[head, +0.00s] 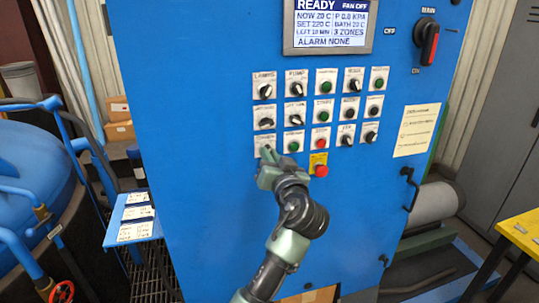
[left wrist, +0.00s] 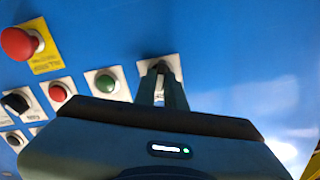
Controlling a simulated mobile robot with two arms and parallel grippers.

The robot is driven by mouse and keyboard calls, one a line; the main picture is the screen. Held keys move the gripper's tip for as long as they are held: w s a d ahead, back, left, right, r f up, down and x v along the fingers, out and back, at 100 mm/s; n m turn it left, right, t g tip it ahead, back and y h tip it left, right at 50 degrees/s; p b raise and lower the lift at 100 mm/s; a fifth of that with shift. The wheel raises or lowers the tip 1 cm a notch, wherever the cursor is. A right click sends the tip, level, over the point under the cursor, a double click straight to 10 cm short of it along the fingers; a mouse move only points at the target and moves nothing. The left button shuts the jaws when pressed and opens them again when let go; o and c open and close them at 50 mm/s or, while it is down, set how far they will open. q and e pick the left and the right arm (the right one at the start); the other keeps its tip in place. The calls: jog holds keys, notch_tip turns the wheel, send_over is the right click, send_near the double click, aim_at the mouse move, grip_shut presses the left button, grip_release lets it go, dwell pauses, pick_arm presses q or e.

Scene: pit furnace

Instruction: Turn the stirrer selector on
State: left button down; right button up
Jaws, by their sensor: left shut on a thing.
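A blue control panel (head: 215,190) carries rows of selectors and buttons on white plates. My left gripper (head: 266,158) is at the lower-left control of the bottom row and hides most of it; its white plate (head: 261,139) shows above the gripper. In the left wrist view, the fingers of my left gripper (left wrist: 162,88) are shut on a dark selector knob (left wrist: 160,68) in front of its white plate. The plate's label is too small and covered to read, and the knob's angle is hidden. My right gripper is in neither view.
A green button (head: 294,146) is just right of the held knob, then a red button (head: 321,143). A red emergency button (head: 320,170) on a yellow plate sticks out below. The screen (head: 329,24) reads READY and FAN OFF. A small shelf with cards (head: 137,212) stands left.

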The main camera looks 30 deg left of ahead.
pick_arm(q)
jog(key=shift+m, duration=0.9)
jog(key=shift+f, duration=0.1)
jog(key=c, duration=1.5)
grip_release()
jog(key=shift+d, duration=0.15)
jog(key=b+v, duration=0.3)
jog(key=v, duration=0.4)
jog(key=shift+s+d, duration=0.2)
jog(key=shift+s, duration=0.1)
